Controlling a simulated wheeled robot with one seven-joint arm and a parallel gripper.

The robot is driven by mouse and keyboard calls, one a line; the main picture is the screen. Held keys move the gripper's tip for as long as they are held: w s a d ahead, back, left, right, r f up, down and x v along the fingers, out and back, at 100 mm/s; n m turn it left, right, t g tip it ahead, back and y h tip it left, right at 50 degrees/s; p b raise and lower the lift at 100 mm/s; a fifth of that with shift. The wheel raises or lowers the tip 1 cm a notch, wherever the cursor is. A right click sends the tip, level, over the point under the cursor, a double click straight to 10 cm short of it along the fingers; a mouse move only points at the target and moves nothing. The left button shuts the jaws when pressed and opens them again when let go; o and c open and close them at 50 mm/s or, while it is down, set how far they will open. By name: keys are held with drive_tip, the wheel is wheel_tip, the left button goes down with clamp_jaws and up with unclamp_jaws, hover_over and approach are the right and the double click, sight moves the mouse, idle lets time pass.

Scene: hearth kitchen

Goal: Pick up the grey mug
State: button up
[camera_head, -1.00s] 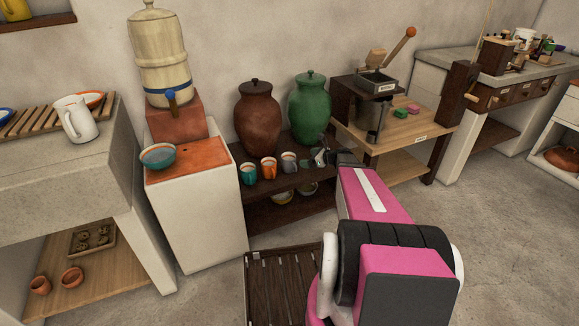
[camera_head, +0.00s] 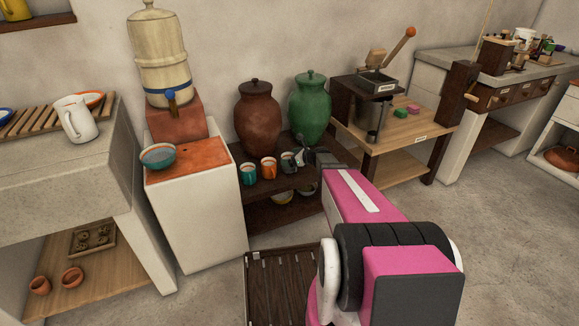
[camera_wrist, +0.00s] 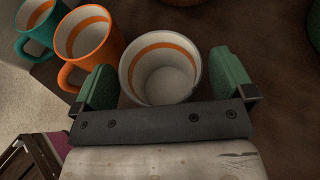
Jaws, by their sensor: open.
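The grey mug (camera_wrist: 160,72) stands upright on the dark shelf, with a white inside and an orange band below its rim. In the head view the grey mug (camera_head: 287,161) is at the right end of a row of mugs, partly hidden by my gripper (camera_head: 303,153). In the wrist view my gripper (camera_wrist: 168,80) is open, with one green finger pad on each side of the mug. I cannot tell whether either pad touches it. The mug's lower outside is hidden behind the gripper's dark bar.
An orange mug (camera_wrist: 88,42) stands close to the left finger, with a teal mug (camera_wrist: 38,22) beyond it. A brown jar (camera_head: 258,118) and a green jar (camera_head: 309,108) stand behind the mugs. A wooden table (camera_head: 400,135) is to the right.

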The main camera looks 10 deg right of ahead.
drive_tip(key=c, duration=0.9)
drive_tip(key=shift+o, duration=0.2)
drive_tip(key=shift+r, duration=0.1)
